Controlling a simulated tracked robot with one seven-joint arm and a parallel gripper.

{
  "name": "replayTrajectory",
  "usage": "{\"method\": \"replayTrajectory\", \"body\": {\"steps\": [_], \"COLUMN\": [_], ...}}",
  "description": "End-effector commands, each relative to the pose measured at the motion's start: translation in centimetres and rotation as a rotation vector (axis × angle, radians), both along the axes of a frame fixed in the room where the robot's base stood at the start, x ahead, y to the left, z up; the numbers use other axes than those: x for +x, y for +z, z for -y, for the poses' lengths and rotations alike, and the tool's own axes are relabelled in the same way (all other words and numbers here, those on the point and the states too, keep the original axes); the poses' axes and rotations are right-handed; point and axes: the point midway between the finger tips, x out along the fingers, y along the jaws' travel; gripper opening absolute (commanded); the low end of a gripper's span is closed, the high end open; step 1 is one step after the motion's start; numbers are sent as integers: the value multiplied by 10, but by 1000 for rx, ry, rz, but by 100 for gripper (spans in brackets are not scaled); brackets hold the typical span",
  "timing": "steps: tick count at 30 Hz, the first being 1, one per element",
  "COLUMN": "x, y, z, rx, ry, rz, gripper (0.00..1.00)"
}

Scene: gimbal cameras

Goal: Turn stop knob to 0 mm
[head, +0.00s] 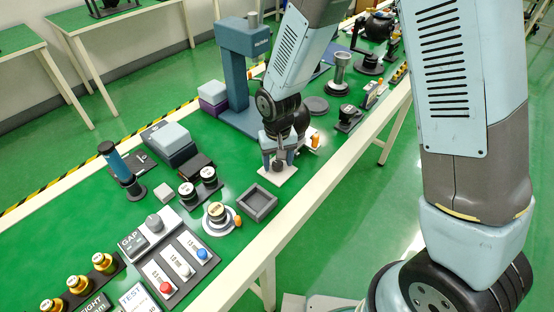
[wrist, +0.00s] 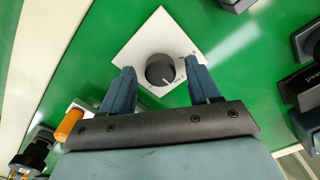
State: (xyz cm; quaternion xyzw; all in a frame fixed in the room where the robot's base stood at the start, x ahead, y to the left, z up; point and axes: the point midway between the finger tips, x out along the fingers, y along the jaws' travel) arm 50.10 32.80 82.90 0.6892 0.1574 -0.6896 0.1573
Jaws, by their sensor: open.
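The stop knob (wrist: 161,70) is a dark round knob with a white pointer line, on a white square plate (wrist: 133,52). In the wrist view its pointer aims to the lower right. Small scale marks show on the plate to its right, too small to read. My gripper (wrist: 162,76) is open, with its two blue fingers on either side of the knob and a visible gap to each. In the head view my gripper (head: 278,160) is above the white plate (head: 277,174), and the knob is partly hidden between the fingers.
A blue press-like stand (head: 240,70) rises behind my gripper. An orange piece (head: 315,141) is close on the right. A dark square tray (head: 258,203) and a round dial (head: 217,212) lie nearer on the green bench. Several coloured slider knobs are at the lower left.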

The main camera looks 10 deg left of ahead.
Motion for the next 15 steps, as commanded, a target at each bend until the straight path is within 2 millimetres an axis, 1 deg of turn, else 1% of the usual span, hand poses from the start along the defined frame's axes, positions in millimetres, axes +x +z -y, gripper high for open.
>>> {"method": "replayTrajectory", "body": {"steps": [2,3,15], "x": [0,0,0], "y": [0,0,0], "z": [0,0,0], "rx": [0,0,0], "ry": [0,0,0], "rz": [0,0,0], "gripper": [61,59,21]}}
